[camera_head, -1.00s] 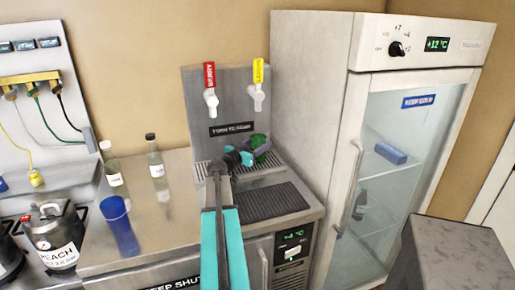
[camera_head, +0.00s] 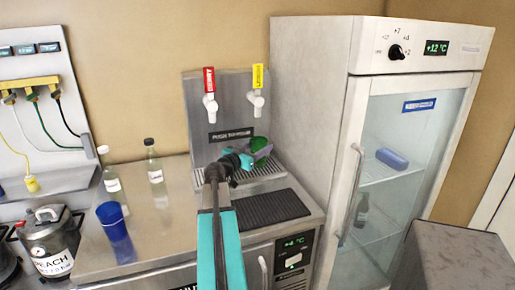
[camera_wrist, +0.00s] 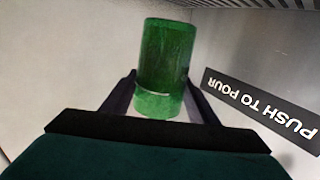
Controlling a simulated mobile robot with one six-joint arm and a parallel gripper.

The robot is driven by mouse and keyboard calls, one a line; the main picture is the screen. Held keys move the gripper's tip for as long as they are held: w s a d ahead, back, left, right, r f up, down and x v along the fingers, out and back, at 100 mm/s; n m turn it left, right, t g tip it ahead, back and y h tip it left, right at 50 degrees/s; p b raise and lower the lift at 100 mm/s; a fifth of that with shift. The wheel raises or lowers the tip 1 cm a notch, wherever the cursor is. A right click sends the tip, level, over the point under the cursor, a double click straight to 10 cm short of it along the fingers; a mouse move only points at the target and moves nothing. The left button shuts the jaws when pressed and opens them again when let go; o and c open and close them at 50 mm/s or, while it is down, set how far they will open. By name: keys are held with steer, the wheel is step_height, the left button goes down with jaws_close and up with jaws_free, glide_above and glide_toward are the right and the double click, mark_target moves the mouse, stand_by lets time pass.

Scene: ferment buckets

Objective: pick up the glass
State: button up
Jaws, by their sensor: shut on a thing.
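A green glass (camera_head: 260,147) is at the drip grille under the taps, partly hidden by my gripper. My gripper (camera_head: 252,156) reaches in from the front and is shut on it. In the wrist view the green glass (camera_wrist: 165,68) stands between the two dark fingers of my gripper (camera_wrist: 163,100), with one finger on each side. Whether the glass touches the grille cannot be told.
A red-handled tap (camera_head: 210,95) and a yellow-handled tap (camera_head: 257,95) hang on the back panel above the glass. A blue cup (camera_head: 112,215) and two bottles (camera_head: 155,165) stand on the counter at left. A fridge (camera_head: 410,150) closes off the right side. A dark ribbed mat (camera_head: 272,207) lies in front.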

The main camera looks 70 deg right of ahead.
steer(key=s+a+b, duration=0.3)
steer(key=a+b, duration=0.1)
steer(key=a, duration=0.3)
steer(key=shift+s+a+r, duration=0.2)
steer(key=shift+a+r, duration=0.1)
steer(key=shift+a, duration=0.1)
steer(key=b, duration=0.5)
steer(key=shift+s+a+b, duration=0.1)
steer(key=shift+a+b, duration=0.05)
steer(key=shift+b, duration=0.15)
steer(key=b, duration=0.4)
steer(key=a+b, duration=0.1)
steer(key=b, duration=0.4)
steer(key=shift+s+a+r, duration=0.1)
steer(key=shift+s+a, duration=0.2)
steer(key=shift+s+a+r+b, duration=0.1)
steer(key=shift+a+r+b, duration=0.15)
steer(key=shift+b, duration=0.55)
steer(key=shift+s, duration=0.1)
stand_by(0.3)
